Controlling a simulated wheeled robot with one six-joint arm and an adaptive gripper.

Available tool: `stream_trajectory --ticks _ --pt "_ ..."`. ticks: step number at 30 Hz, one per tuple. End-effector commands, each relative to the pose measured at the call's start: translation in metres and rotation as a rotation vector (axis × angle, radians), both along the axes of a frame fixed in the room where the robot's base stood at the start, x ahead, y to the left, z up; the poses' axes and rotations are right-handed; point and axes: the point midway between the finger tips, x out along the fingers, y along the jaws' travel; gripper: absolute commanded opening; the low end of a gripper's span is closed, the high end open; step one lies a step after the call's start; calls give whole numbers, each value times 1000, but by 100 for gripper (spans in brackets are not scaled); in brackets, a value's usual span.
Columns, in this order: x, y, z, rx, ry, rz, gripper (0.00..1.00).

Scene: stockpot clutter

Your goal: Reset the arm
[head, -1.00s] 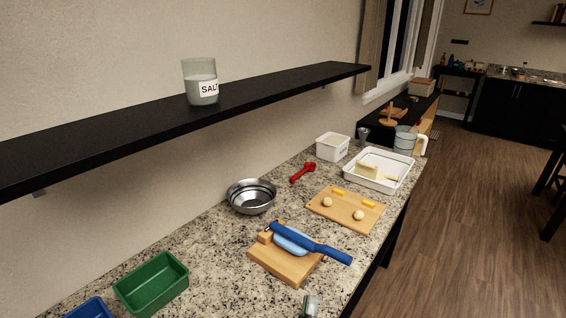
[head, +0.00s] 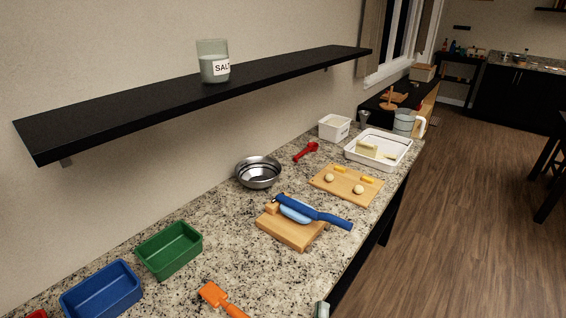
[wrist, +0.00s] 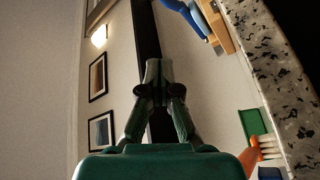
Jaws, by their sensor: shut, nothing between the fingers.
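My gripper (wrist: 154,70) shows in the wrist view with its green fingers together and nothing between them. It is apart from any object, with a wall and a dark shelf edge behind it. In the wrist view the speckled counter (wrist: 285,85) runs down the right side, tilted in the picture. In the head view only a small grey-green tip, possibly part of my arm, shows at the bottom edge; the rest is out of frame.
On the counter are a blue bin (head: 101,291), a green bin (head: 169,250), an orange brush (head: 219,299), a steel bowl (head: 258,172), a wooden block with a blue-handled tool (head: 315,213) and a cutting board (head: 346,186). A salt jar (head: 213,62) stands on the black shelf (head: 120,114).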

Motion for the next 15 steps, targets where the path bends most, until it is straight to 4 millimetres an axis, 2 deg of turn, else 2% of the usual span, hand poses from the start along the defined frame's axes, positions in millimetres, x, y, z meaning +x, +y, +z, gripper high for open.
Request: stream_trajectory --ticks 8,12,15 --pt "-40 -29 -52 65 157 66 0" --pt "-80 -47 -84 143 265 116 0" --pt "-113 -57 -100 215 331 151 0"
